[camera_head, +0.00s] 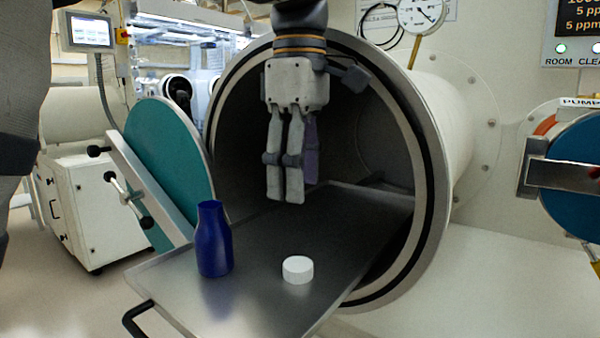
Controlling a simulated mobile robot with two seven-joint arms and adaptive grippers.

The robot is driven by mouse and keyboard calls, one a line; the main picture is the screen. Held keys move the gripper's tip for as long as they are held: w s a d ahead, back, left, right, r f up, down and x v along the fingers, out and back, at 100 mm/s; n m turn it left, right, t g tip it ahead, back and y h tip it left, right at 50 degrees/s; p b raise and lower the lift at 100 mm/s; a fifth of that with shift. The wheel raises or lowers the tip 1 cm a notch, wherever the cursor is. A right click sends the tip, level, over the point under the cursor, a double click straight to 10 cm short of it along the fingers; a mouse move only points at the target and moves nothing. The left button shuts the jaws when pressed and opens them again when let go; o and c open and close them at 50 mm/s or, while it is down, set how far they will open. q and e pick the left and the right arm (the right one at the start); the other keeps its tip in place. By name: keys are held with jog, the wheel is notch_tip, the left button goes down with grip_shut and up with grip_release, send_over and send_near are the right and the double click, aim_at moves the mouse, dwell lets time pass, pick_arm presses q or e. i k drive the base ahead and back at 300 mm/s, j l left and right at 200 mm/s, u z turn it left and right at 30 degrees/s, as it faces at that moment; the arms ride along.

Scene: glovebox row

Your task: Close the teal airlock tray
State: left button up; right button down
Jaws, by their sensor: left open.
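The teal airlock's round door (165,155) stands swung open at the left, with a lever handle (125,190) on it. Its grey metal tray (190,295) sticks out of the round chamber opening (438,200) toward the lower left. A dark handle (136,320) is at the tray's front left edge. A dark blue bottle (213,245) stands upright on the tray, and a low white round piece (298,270) sits to its right. My left gripper (285,196) hangs fingers down in front of the opening, above the tray, open and empty. My right gripper is out of view.
A second airlock with a blue door (575,175) and metal bracket is at the right edge. A pressure gauge (422,12) is above the chamber. A white cabinet (95,215) stands at the left behind the door. White surface lies clear at lower right.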

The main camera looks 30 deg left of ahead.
aim_at(344, 228)
jog(key=k, duration=1)
